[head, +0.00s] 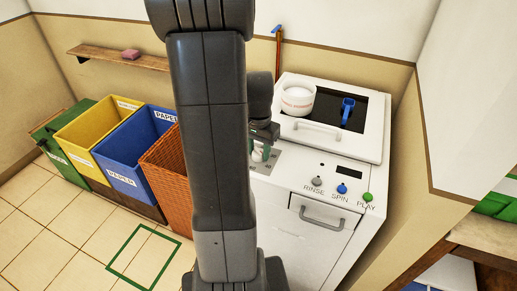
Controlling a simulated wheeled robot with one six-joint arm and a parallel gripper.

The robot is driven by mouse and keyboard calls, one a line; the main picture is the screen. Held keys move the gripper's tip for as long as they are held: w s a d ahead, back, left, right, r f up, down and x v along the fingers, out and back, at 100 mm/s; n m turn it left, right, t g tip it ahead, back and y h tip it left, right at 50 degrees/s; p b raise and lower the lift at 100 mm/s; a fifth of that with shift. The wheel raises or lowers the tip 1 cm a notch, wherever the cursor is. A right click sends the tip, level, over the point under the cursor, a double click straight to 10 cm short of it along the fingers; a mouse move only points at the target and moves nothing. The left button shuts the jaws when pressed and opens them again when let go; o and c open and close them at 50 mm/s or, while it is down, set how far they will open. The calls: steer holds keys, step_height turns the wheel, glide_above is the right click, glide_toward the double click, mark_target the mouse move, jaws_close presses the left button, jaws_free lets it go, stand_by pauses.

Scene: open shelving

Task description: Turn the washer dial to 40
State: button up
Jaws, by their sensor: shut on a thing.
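The white washer (345,215) stands right of the middle in the head view, behind my arm. Its dial (259,155) is a small pale knob on a grey panel (272,160) at the left of the front. My gripper (257,147) is shut on the dial, with greenish fingertips on either side of it. My arm hides the left part of the dial panel. A small mark, perhaps a number, shows beside the dial, but the dial's pointer and setting are too small to read.
Buttons marked RINSE (317,181), SPIN (342,189) and PLAY (368,197) sit right of the dial. Bins (130,160) and a wicker basket (168,180) stand left.

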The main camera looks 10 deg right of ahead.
mark_target(259, 150)
stand_by(0.3)
steer(key=o, duration=1)
steer(key=shift+r, duration=0.1)
step_height(259, 150, up, 14)
steer(key=shift+f+p, duration=0.15)
steer(key=shift+p, duration=0.3)
step_height(259, 150, down, 14)
steer(key=shift+r+b, duration=0.1)
steer(key=shift+b, duration=0.35)
